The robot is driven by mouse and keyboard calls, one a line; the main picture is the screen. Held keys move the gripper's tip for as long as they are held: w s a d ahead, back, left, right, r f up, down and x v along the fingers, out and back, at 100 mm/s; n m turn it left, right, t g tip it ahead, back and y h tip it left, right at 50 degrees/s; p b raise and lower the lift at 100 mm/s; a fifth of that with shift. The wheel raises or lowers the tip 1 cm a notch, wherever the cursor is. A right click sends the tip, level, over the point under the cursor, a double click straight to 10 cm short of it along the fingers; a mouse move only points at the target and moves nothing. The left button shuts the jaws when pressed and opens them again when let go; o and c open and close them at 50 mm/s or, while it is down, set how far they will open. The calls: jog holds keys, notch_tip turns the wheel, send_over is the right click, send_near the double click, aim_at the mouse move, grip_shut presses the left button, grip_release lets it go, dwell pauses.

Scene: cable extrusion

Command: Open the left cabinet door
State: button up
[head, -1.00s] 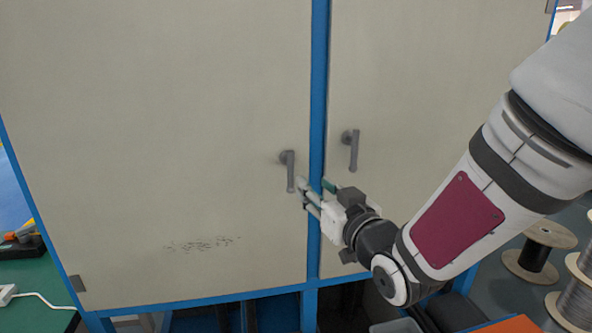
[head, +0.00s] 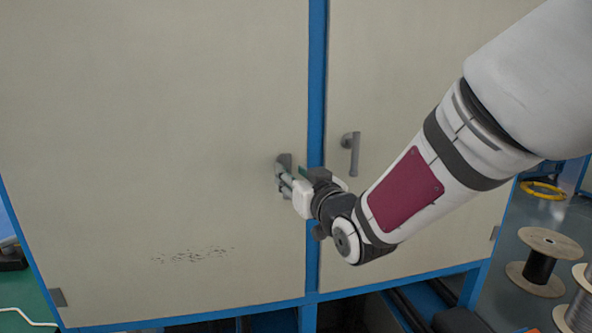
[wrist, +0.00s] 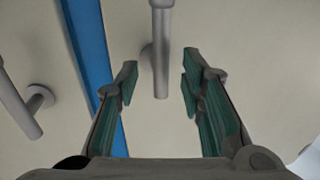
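The left cabinet door (head: 150,130) is a large beige panel, shut flush in its blue frame. Its grey lever handle (head: 285,160) hangs down near the door's right edge and is partly hidden by my gripper in the head view. My gripper (head: 284,179) is at this handle. In the wrist view my gripper (wrist: 160,88) is open, with its green-padded fingers apart. The left door's handle (wrist: 161,60) lies between the fingers, with a gap on both sides.
The right door (head: 410,80) is shut, with its own grey handle (head: 352,150) close by; that handle shows at the left of the wrist view (wrist: 22,105). A blue post (head: 316,90) separates the doors. Cable spools (head: 543,260) stand on the floor at right.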

aim_at(289, 171)
jog(key=shift+x, duration=1.65)
grip_shut()
